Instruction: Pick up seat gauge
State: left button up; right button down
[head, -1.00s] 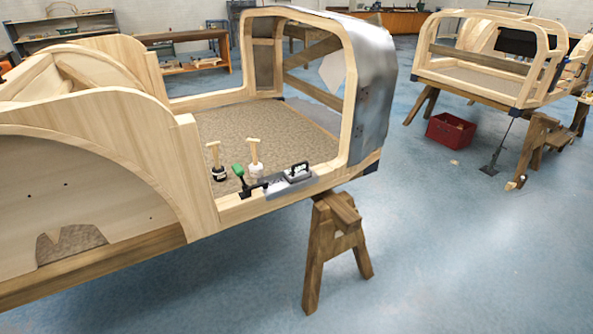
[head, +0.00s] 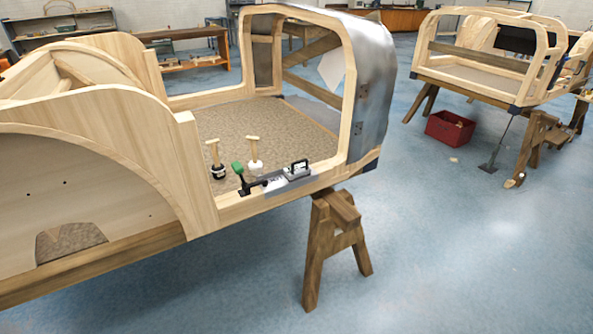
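A grey metal device with a black handle (head: 298,172) lies on the wooden sill of the near body frame, in the middle of the head view. I cannot tell for sure which of these is the seat gauge. Two small pots with pale wooden handles standing up, one dark (head: 217,170) and one white (head: 255,167), stand just behind the sill on the speckled floor panel. Neither of my grippers is in view.
The near wooden body frame (head: 160,130) fills the left and middle and rests on a wooden trestle (head: 333,235). The blue floor at front right is clear.

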aim_at(298, 169)
jog(key=z, duration=1.7)
jog(key=i, duration=2.5)
jog(key=u, duration=4.55)
